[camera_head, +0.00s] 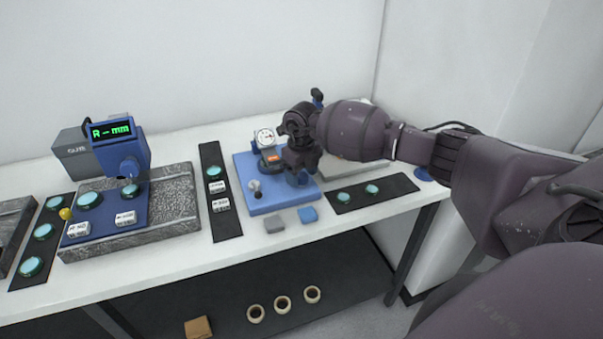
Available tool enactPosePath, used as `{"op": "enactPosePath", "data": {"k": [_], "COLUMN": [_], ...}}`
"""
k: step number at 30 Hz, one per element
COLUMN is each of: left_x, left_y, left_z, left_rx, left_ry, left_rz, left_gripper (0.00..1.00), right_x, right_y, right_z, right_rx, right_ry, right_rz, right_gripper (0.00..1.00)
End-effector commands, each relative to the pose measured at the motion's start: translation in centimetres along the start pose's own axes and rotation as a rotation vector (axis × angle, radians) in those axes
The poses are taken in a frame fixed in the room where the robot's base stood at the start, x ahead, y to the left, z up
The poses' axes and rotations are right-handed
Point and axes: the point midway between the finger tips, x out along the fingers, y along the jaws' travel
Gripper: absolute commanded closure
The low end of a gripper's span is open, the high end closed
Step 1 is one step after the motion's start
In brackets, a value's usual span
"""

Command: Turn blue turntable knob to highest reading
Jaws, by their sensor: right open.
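A blue base plate (270,207) sits on the white bench right of centre. A dial gauge (265,138) with a round white face stands at its back; the pointer is too small to read. A round blue part (298,179), which looks like the turntable knob, shows on the plate's right side, partly hidden by my right gripper (299,170). My right gripper points down at it and is open; I cannot tell whether its fingers touch it. A small grey upright part (255,186) stands at the plate's left. My left gripper is not in view.
A blue instrument (122,150) with a green "R-mm" display stands on a granite slab (180,205) at left. Dark strips (223,170) (390,192) hold teal discs. Rings (282,304) lie on the lower shelf.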

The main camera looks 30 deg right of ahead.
Motion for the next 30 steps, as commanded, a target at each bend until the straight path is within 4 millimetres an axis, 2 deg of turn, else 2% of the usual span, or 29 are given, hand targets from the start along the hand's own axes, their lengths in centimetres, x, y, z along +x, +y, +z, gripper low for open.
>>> {"op": "enactPosePath", "data": {"k": [5, 8, 21, 25, 30], "left_x": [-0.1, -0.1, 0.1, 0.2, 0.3], "left_y": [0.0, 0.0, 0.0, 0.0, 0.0], "left_z": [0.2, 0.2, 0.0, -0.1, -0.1], "left_rx": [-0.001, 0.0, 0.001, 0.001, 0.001], "left_ry": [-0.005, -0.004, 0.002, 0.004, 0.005], "left_rz": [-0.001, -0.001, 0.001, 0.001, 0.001], "left_gripper": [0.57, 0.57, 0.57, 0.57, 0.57], "right_x": [-0.3, -1.2, -8.6, -10.0, -10.8], "right_y": [0.0, -0.1, -0.1, 0.0, 0.0], "right_z": [0.0, 0.1, 0.0, 0.1, 0.0], "right_rx": [0.0, 0.0, 0.0, 0.0, 0.0], "right_ry": [-0.001, -0.002, -0.002, -0.001, 0.0], "right_rz": [0.0, -0.001, -0.002, 0.0, 0.0], "right_gripper": [0.36, 0.36, 0.36, 0.36, 0.36]}}
